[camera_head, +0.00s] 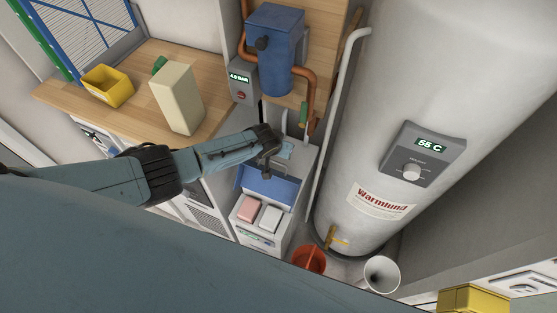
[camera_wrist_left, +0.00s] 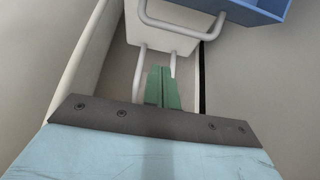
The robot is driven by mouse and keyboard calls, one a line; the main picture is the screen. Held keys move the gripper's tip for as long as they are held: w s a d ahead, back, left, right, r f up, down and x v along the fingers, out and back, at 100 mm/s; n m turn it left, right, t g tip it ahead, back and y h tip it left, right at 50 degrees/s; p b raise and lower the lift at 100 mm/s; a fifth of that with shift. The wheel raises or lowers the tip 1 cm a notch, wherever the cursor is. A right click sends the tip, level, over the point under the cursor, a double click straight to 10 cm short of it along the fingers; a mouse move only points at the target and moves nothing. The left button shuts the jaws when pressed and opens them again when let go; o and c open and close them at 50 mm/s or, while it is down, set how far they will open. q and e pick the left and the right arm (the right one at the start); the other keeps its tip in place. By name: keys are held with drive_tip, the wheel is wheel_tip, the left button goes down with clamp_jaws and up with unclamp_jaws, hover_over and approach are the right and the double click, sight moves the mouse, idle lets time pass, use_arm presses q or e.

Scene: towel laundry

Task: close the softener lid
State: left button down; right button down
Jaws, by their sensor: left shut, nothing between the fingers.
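The softener (camera_head: 264,231) is a low white cabinet in the middle of the head view. Its blue lid (camera_head: 268,187) stands raised behind the open top, where a pink block (camera_head: 249,209) and a white block (camera_head: 270,218) show. My left gripper (camera_head: 276,152) is above and behind the raised lid; I cannot tell whether it touches it. In the left wrist view its green fingers (camera_wrist_left: 162,88) are shut together and empty, close to pale bars. A blue part (camera_wrist_left: 258,9) shows at the top right there; I cannot tell what it belongs to. My right gripper is out of view.
A large white tank (camera_head: 440,90) stands right of the softener, with an orange bucket (camera_head: 309,258) and a white bucket (camera_head: 381,274) near its foot. A blue canister (camera_head: 276,50) with copper pipes hangs behind. A wooden counter (camera_head: 130,107) holds a yellow bin (camera_head: 107,87) and a cream box (camera_head: 177,97).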

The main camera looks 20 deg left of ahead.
use_arm(q)
wheel_tip(320, 180, down, 6)
drive_tip(key=shift+s+r+b, duration=0.15)
drive_tip(key=shift+r+b, duration=0.1)
drive_tip(key=shift+b, duration=0.7)
